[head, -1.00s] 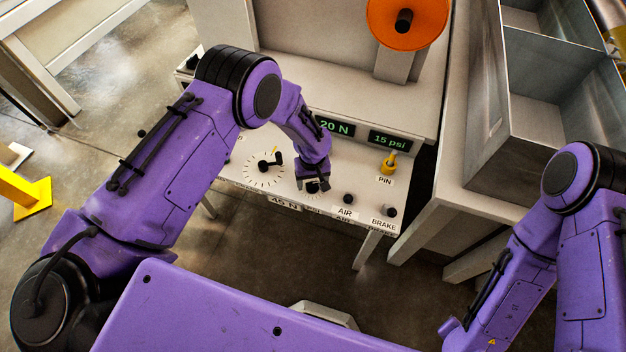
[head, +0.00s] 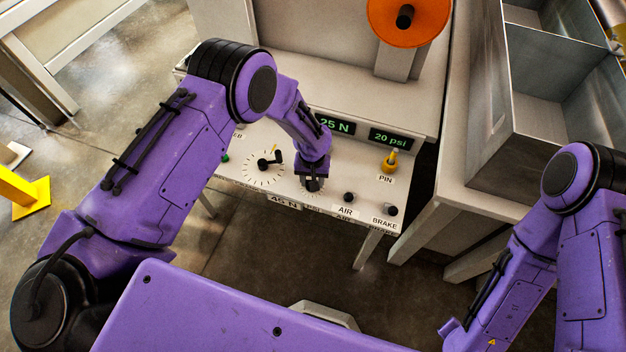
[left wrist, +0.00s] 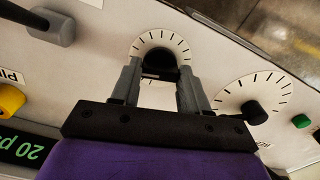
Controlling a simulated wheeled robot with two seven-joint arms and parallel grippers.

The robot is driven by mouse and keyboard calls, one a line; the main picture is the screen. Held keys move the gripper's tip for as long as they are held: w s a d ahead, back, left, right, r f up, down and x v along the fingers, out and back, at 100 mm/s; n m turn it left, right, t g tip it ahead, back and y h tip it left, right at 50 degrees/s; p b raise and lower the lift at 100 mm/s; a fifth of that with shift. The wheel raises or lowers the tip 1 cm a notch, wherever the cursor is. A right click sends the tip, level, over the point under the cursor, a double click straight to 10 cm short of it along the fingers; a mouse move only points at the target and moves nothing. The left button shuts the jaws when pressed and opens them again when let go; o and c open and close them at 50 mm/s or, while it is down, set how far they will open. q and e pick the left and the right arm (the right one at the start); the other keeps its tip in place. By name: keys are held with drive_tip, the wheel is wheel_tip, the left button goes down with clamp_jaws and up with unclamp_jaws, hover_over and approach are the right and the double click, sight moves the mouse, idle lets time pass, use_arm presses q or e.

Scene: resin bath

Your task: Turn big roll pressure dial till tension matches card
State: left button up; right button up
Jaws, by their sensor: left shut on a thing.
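My left gripper (head: 313,178) is shut on the black knob of a dial on the white console, pointing down from above. In the left wrist view its fingers (left wrist: 158,76) are on both sides of the dial knob (left wrist: 158,60), which has a white scale with black ticks around it. The tension display (head: 336,126) reads 25 N, and the pressure display (head: 390,138) reads 20 psi. A card (head: 284,201) on the console's front edge seems to read 45 N. My right arm is at the right; its gripper is out of view.
A larger dial (head: 263,162) with a black handle is left of the held one. The AIR knob (head: 348,197), BRAKE knob (head: 390,210) and yellow PIN (head: 391,159) stand to the right. An orange roll (head: 425,30) is behind; a metal bath (head: 520,145) stands at the right.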

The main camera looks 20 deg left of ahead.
use_arm(q)
drive_tip(key=m+b, duration=0.1)
drive_tip(key=m, duration=0.5)
drive_tip(key=shift+m, duration=0.3)
drive_tip(key=m+b, duration=0.1)
drive_tip(key=m, duration=0.3)
drive_tip(key=shift+m, duration=0.4)
drive_tip(key=o, duration=1.1)
drive_tip(key=shift+c, duration=0.2)
drive_tip(key=shift+r, duration=0.1)
wheel_tip(320, 180, up, 10)
drive_tip(key=b, duration=0.1)
drive_tip(key=shift+r, duration=0.25)
